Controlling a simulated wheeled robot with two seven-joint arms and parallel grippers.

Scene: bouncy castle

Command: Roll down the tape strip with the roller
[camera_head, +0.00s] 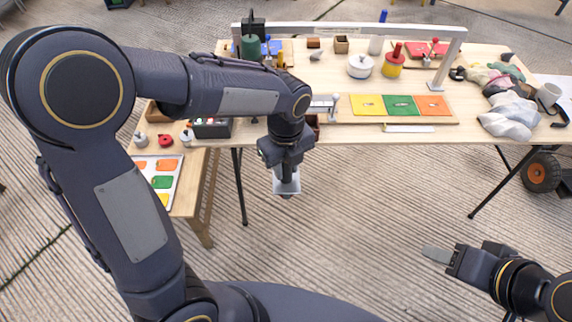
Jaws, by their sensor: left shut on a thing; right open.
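My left gripper (287,168) hangs at the table's front edge, left of the coloured panels. It is shut on a dark object (287,174), mostly hidden by the jaws; I cannot tell whether this is the roller. A pale grey square plate shows around its lower end. My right gripper (437,254) is open and empty, low at the right, away from the table. A board (340,117) carries yellow, green and orange panels (402,105). A thin white strip (408,128) lies in front of it; I cannot tell whether it is the tape strip.
The wooden table (440,133) holds a white rail frame (350,28), a white pot (360,66), a red-and-yellow container (394,62) and crumpled cloth (507,115). A lower side bench (206,165) stands at left. Open floor lies in front.

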